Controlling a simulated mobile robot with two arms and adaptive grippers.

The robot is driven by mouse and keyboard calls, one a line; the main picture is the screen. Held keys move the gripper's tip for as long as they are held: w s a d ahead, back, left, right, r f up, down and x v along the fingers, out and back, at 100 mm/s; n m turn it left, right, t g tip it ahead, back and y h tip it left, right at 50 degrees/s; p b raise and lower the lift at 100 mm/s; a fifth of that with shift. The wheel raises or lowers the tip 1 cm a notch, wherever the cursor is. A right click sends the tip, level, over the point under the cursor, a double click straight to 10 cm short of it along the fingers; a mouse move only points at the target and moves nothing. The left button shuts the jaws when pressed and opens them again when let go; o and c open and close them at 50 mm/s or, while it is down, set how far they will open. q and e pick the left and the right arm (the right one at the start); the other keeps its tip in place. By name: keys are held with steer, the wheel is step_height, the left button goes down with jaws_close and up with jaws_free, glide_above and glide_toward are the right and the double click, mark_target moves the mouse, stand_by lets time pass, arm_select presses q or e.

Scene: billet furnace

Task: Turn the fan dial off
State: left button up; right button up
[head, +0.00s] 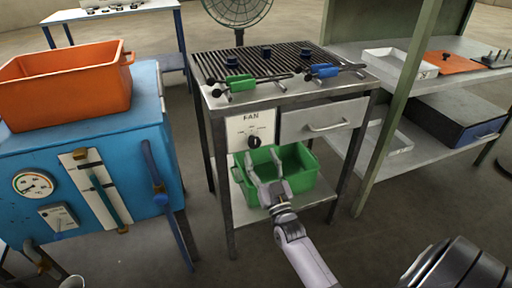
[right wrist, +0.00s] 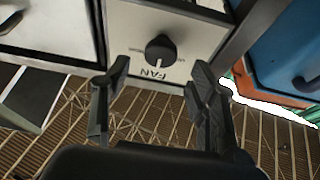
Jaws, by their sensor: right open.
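The fan dial (head: 254,141) is a black knob on a white panel marked FAN (head: 250,126), on the front of the slatted metal table. In the right wrist view the dial (right wrist: 160,49) shows upside down with its panel, ahead of and between the fingertips. My right gripper (head: 264,166) is open and empty, just below the dial in the head view and apart from it. Its two fingers also show in the right wrist view (right wrist: 158,75). The small marks around the dial are too small to read. My left gripper is not in view.
A green bin (head: 311,178) sits on the table's lower shelf behind my right gripper. A drawer (head: 324,120) with a handle is right of the panel. A blue furnace (head: 125,152) with an orange bin (head: 68,80) stands at left. Green and blue clamps (head: 240,83) lie on the tabletop.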

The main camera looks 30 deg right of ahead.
mark_target(255, 144)
steer(key=x, duration=0.4)
steer(key=shift+f, duration=0.1)
steer(key=shift+w+d+r, duration=0.1)
steer(key=shift+w+r, duration=0.1)
steer(key=shift+w, duration=0.2)
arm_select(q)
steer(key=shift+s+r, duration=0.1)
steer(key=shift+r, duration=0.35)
arm_select(e)
steer(key=c, duration=1.2)
